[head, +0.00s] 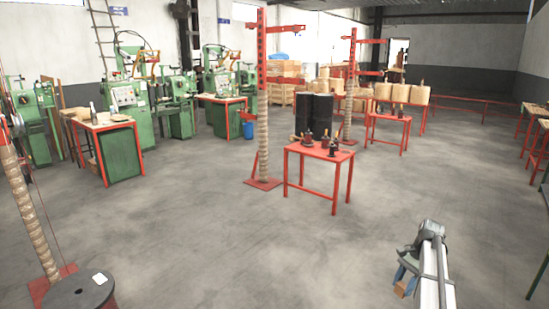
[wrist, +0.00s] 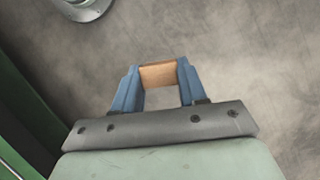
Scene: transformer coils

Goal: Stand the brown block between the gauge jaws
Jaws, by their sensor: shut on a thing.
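The brown block (wrist: 159,75) is held between the two blue fingers of my gripper (wrist: 158,84) in the wrist view. Both fingers touch its sides, and grey floor shows behind it. In the head view my gripper (head: 404,283) is at the lower right, with the brown block (head: 400,289) at its fingertips, partly hidden. The block is in the air over the floor. I cannot make out the gauge jaws in either view.
A red table (head: 318,158) with small dark parts stands ahead. A green bench edge (wrist: 30,130) runs along the left of the wrist view, and a round grey metal piece (wrist: 84,7) shows at its top left. Red-framed benches (head: 540,135) line the right. The middle floor is clear.

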